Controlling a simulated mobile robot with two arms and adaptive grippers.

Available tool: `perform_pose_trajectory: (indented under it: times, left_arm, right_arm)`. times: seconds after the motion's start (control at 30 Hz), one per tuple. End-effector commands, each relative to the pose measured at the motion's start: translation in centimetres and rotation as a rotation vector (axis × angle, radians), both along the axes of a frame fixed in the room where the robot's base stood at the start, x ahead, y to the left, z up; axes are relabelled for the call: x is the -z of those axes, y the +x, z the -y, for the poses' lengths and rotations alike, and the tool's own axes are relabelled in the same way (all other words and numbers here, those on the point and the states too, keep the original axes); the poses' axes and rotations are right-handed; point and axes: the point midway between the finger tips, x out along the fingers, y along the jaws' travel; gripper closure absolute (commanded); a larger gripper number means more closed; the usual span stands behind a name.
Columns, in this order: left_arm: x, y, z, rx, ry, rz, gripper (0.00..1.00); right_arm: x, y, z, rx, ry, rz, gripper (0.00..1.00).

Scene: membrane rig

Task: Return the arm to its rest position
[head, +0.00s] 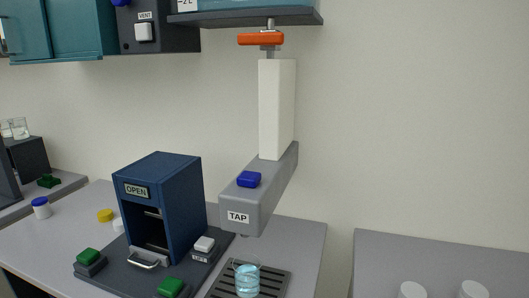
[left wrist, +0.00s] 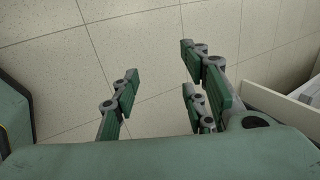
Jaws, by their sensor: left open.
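My left gripper (left wrist: 160,90) shows in the left wrist view. Its green-padded fingers are spread apart with nothing between them, over a tiled floor. It does not show in the head view. My right gripper is in neither view. The head view shows the rig: a dark blue box labelled OPEN (head: 180,190), a grey TAP unit (head: 270,200) with a blue button, and a glass of bluish liquid (head: 247,281) below the tap on a slotted drip tray (head: 272,283).
Green buttons (head: 88,255) and a white switch (head: 204,244) sit around the box's base. An orange handle (head: 261,39) hangs under the upper shelf. Two white round tops (head: 474,290) show at the lower right. A white-edged panel (left wrist: 272,102) lies right of the left gripper.

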Motion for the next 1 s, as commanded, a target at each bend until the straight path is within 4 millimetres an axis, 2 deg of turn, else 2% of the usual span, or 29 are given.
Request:
perform_pose_trajectory:
  times: [0.03,0.17,0.2,0.3,0.4,0.5,0.63,1.0]
  left_arm:
    - [1.8,-0.5,4.2,-0.016,-0.054,0.0,0.59]
    - [5.0,-1.5,13.7,-0.052,-0.172,0.0,0.59]
    - [5.8,-1.7,16.6,-0.064,-0.208,0.001,0.59]
    - [7.1,-2.1,23.4,-0.089,-0.289,0.001,0.59]
    - [7.7,-2.3,28.9,-0.109,-0.354,0.001,0.59]
    - [7.9,-2.4,32.6,-0.123,-0.397,0.001,0.59]
    - [8.0,-2.4,34.9,-0.131,-0.423,0.0,0.59]
    - [8.0,-2.4,35.0,-0.131,-0.426,0.001,0.59]
  right_arm:
    - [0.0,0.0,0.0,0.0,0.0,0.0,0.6]
    - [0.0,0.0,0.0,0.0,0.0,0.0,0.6]
    - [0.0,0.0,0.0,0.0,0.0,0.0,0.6]
    - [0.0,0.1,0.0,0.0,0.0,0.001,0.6]
    - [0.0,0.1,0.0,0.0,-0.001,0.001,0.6]
    - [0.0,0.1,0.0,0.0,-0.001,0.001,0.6]
    - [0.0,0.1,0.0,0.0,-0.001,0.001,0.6]
    - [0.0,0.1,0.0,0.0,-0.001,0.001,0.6]
